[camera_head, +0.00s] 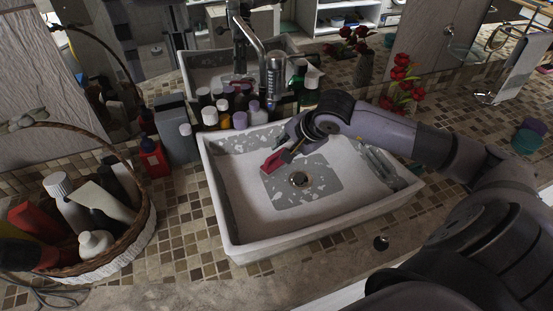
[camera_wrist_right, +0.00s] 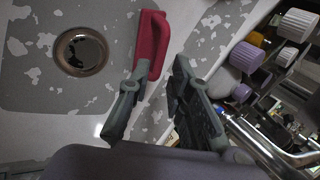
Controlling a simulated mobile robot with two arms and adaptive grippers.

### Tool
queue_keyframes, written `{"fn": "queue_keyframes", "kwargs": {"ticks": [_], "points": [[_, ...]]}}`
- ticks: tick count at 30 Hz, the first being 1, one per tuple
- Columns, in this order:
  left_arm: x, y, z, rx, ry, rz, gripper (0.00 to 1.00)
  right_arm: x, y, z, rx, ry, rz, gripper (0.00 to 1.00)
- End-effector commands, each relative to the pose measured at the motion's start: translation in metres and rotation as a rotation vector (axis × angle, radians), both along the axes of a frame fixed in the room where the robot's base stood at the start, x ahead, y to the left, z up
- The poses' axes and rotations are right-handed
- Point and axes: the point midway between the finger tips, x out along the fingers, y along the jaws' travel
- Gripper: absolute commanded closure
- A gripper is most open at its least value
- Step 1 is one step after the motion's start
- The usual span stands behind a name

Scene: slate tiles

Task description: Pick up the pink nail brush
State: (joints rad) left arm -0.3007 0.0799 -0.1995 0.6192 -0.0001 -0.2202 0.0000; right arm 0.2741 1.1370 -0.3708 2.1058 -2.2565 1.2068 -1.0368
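The pink nail brush, deep pinkish red, lies in the white sink (camera_head: 240,245), on its grey, patchy bottom left of and behind the drain; it shows in the head view (camera_head: 274,161) and the right wrist view (camera_wrist_right: 151,45). My right gripper (camera_head: 287,149) reaches in over the back of the sink, beside the brush. In the right wrist view the fingers (camera_wrist_right: 162,76) stand apart, with the near end of the brush close to the left fingertip. I cannot tell whether they touch. My left gripper is not in view.
The metal drain (camera_head: 300,180) is near the brush. Several bottles (camera_head: 238,108) and the tap (camera_head: 272,75) stand behind the sink. A wicker basket (camera_head: 135,235) of bottles is at the left. Red flowers (camera_head: 402,75) stand behind my right arm.

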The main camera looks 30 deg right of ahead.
Motion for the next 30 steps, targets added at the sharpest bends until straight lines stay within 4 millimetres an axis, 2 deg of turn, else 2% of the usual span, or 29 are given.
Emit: {"fn": "queue_keyframes", "kwargs": {"ticks": [1, 4, 11, 17, 26, 30], "points": [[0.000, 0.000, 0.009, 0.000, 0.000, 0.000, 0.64, 0.003, 0.001, -0.003, 0.004, 0.005, -0.001, 0.81], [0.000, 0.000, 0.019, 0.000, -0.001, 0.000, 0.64, 0.011, 0.000, -0.015, 0.004, 0.005, -0.002, 0.81], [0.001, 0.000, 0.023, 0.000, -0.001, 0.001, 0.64, 0.024, 0.001, -0.036, 0.001, 0.001, 0.000, 0.81], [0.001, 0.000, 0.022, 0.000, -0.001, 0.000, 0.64, 0.024, 0.001, -0.037, -0.001, 0.000, 0.001, 0.81], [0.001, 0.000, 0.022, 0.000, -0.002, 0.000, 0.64, 0.024, 0.001, -0.037, 0.000, 0.000, 0.000, 0.99], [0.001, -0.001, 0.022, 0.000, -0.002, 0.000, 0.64, 0.024, 0.001, -0.037, 0.000, 0.001, 0.000, 1.00]]}}
